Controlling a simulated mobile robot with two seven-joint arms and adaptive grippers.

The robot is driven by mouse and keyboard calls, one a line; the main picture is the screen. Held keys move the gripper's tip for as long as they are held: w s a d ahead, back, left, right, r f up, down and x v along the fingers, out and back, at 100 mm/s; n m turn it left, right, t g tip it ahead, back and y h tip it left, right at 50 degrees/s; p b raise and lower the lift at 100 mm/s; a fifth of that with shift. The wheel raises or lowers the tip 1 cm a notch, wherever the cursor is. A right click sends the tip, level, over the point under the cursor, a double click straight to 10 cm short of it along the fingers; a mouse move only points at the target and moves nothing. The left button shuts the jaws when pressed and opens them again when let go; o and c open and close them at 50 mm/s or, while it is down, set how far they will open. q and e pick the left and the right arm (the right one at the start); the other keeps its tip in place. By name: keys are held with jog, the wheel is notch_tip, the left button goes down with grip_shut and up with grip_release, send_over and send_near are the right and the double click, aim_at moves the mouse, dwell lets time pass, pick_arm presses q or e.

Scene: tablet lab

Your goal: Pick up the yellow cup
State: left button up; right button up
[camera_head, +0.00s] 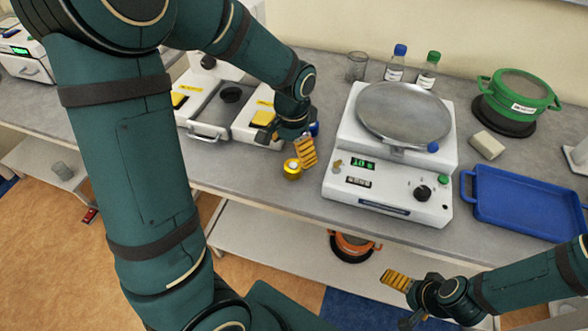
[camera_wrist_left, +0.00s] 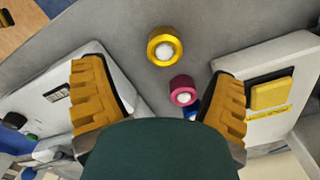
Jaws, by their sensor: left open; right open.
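The yellow cup (camera_head: 291,174) stands upright near the front edge of the bench, with a pale round thing inside. My left gripper (camera_head: 286,142) is open above and just behind it, and one finger partly overlaps it in the head view. In the left wrist view the yellow cup (camera_wrist_left: 153,48) lies beyond the open fingertips (camera_wrist_left: 160,98), near the upper middle, apart from both fingers. A pink cup (camera_wrist_left: 174,93) lies closer to the middle between the fingers. My right gripper (camera_head: 400,300) is open and empty, low in front of the bench.
A blue item (camera_head: 315,128) is partly hidden behind my left gripper. A white scale (camera_head: 390,203) with a round metal pan stands close right; a white device (camera_head: 205,130) stands left. A blue tray (camera_head: 520,222) and green pot (camera_head: 540,92) are further right.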

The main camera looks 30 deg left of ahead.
aim_at(293, 168)
pick_arm(q)
notch_tip(293, 168, down, 3)
jog(key=shift+w+r, duration=0.15)
jog(key=shift+f+b, duration=0.3)
jog(key=shift+f, duration=0.1)
jog(key=f, duration=0.3)
jog(key=f+b, duration=0.1)
jog(key=f, duration=0.1)
jog(key=shift+w+a, duration=0.2)
jog(key=shift+w, duration=0.1)
jog(key=shift+r, duration=0.1)
jog(key=c, duration=1.4)
